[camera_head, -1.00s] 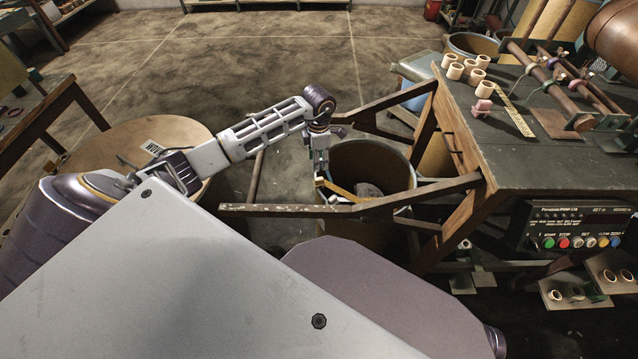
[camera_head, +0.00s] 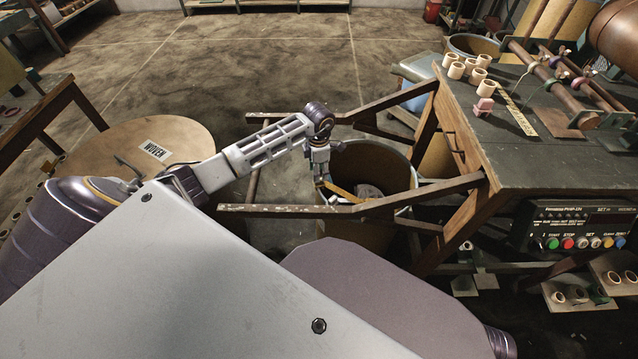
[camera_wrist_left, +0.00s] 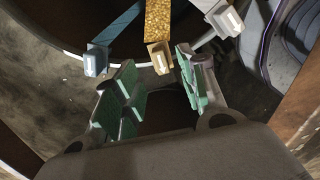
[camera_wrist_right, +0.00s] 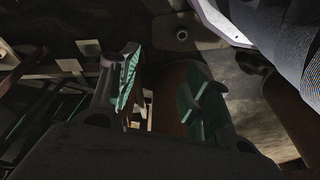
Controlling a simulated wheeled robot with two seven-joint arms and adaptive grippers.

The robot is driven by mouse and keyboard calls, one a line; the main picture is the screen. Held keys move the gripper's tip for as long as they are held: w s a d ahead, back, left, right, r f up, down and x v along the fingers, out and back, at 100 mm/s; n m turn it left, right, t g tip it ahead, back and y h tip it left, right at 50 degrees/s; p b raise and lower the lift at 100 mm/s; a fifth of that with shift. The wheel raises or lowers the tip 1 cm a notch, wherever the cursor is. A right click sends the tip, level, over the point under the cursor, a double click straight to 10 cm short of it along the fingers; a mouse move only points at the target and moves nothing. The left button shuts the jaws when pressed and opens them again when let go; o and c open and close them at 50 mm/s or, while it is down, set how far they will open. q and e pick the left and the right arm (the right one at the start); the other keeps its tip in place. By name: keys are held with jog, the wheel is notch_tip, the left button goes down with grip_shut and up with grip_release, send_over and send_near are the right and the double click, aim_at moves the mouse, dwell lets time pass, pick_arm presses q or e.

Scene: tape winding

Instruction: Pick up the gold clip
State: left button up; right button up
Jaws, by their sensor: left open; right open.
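In the left wrist view, the gold clip (camera_wrist_left: 159,57) is a pale block with a light label at the end of a glittery gold tape (camera_wrist_left: 158,20) over the bin's rim. A grey-blue clip (camera_wrist_left: 95,61) sits to its left and a white clip (camera_wrist_left: 229,20) to its right. My left gripper (camera_wrist_left: 163,88) is open and empty, its green-padded fingers just short of the gold clip, which lies ahead of the gap. In the head view, the left gripper (camera_head: 321,177) points down at the bin's near-left rim. My right gripper (camera_wrist_right: 160,92) is open and empty in the right wrist view.
The round bin (camera_head: 385,160) stands between wooden bars (camera_head: 350,208) that extend from the workbench (camera_head: 540,150). The bench holds several pale rolls (camera_head: 456,70) and rods. A control box (camera_head: 575,228) hangs at its front. A round table (camera_head: 180,140) is at left.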

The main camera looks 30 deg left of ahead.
pick_arm(q)
jog(key=shift+d+f, duration=0.1)
jog(key=shift+f, duration=0.45)
notch_tip(320, 180, down, 3)
jog(key=shift+r+b, duration=0.15)
jog(key=shift+b, duration=0.45)
jog(key=shift+f, duration=0.5)
pick_arm(e)
jog(key=r, duration=0.2)
jog(key=shift+a+r+t, duration=0.2)
jog(key=shift+r+t, duration=0.1)
jog(key=shift+r, duration=0.1)
jog(key=shift+f, duration=0.1)
pick_arm(q)
grip_shut()
